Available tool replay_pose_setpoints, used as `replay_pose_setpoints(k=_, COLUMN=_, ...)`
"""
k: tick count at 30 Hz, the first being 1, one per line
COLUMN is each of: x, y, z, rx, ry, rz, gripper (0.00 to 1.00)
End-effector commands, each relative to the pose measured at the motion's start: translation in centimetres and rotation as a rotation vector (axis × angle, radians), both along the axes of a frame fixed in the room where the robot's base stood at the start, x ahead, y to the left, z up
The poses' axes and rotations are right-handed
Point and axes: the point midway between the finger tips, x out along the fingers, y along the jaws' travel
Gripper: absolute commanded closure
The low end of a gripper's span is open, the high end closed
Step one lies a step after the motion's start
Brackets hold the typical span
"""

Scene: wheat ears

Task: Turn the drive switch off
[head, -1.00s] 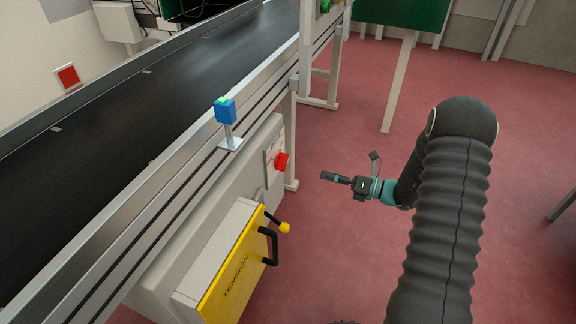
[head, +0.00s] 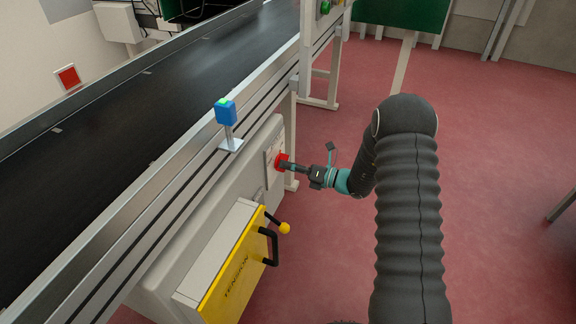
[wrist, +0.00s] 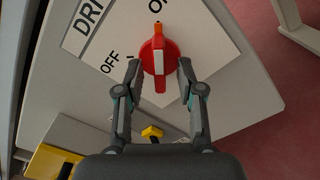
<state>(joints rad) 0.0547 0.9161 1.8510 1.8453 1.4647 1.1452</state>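The drive switch is a red rotary knob with a raised bar handle (wrist: 159,62) on a white label plate (wrist: 105,42). In the wrist view its orange tip points up toward the partly hidden ON mark, and OFF is printed to its left. It also shows in the head view as a red knob (head: 281,158) on the grey cabinet's side. My gripper (wrist: 159,74) is open, with one finger on each side of the handle and a small gap visible on both sides. In the head view my gripper (head: 288,166) is right up at the knob, partly covering it.
A yellow TENSION panel (head: 228,284) with a black handle and a yellow-knobbed lever (head: 284,228) is below the switch. A blue box with a green top (head: 226,112) stands on the conveyor rail. A conveyor leg (head: 292,120) is close behind. Red floor (head: 490,190) at right is open.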

Motion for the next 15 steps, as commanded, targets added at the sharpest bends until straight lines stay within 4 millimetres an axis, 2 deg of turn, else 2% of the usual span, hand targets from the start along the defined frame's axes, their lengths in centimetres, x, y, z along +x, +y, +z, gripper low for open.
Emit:
replay_pose_setpoints(k=10, x=0.14, y=0.43, z=0.00, rx=0.000, ry=0.000, rz=0.000, gripper=0.62)
replay_pose_setpoints(k=11, x=0.14, y=0.42, z=0.00, rx=0.000, ry=0.000, rz=0.000, gripper=0.65)
replay_pose_setpoints(k=15, x=0.13, y=0.41, z=0.00, rx=0.000, ry=0.000, rz=0.000, gripper=1.00)
